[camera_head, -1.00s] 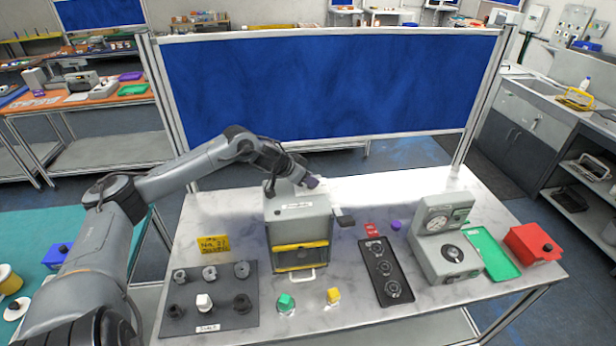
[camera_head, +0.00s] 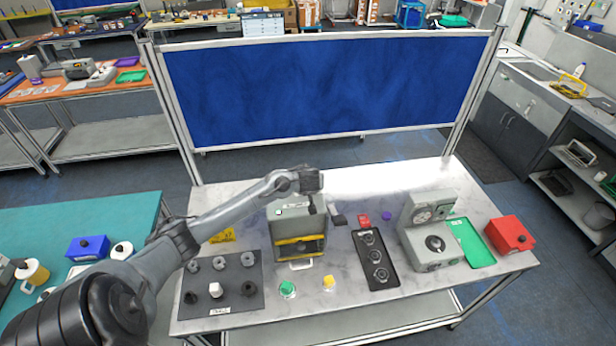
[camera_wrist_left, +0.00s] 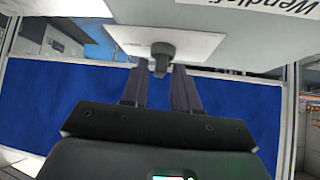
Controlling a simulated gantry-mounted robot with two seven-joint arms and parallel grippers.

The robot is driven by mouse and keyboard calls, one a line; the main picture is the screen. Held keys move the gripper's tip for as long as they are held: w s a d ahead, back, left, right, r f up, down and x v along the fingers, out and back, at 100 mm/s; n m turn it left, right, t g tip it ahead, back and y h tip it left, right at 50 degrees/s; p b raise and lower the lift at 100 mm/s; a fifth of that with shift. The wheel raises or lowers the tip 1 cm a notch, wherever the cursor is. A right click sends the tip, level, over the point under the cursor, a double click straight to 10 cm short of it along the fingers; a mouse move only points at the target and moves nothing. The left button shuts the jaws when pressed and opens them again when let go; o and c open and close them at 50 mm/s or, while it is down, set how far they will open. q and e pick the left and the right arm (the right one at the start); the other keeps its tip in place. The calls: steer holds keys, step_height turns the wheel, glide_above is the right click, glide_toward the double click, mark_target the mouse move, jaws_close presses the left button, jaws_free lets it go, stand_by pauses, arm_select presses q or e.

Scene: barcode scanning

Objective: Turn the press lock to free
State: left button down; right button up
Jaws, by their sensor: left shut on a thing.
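The grey press (camera_head: 288,220), with yellow-and-black striped bars on its front, stands at the middle of the bench. My left arm reaches over it from the left, and my left gripper (camera_head: 317,204) is at its upper right edge. In the left wrist view, my left gripper (camera_wrist_left: 162,72) has its two dark fingers on either side of a small dark knob (camera_wrist_left: 162,52) on a pale plate (camera_wrist_left: 125,38), shut on it. The knob's marking and turned position cannot be read. My right gripper is not in view.
A dark lever end (camera_head: 339,220) sticks out at the press's right side. A dark mat (camera_head: 225,265) with several knobs lies to the left. A black panel with dials (camera_head: 362,240), a grey gauge unit (camera_head: 418,240) and a red box (camera_head: 509,235) stand to the right.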

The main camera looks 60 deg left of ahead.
arm_select(q)
steer(key=shift+w+d+n+g+y+b, duration=0.1)
steer(key=shift+n+g+y+b, duration=0.25)
steer(key=shift+n+g, duration=0.55)
steer(key=shift+f+n, duration=0.1)
steer(key=shift+n, duration=0.3)
steer(key=c, duration=1.2)
jaws_free()
steer(key=shift+o, duration=0.2)
steer(key=shift+d+r, duration=0.35)
steer(key=shift+r, duration=0.1)
steer(key=b+v, duration=0.2)
steer(key=v, duration=0.7)
steer(key=shift+s+d+r, duration=0.2)
steer(key=shift+d, duration=0.05)
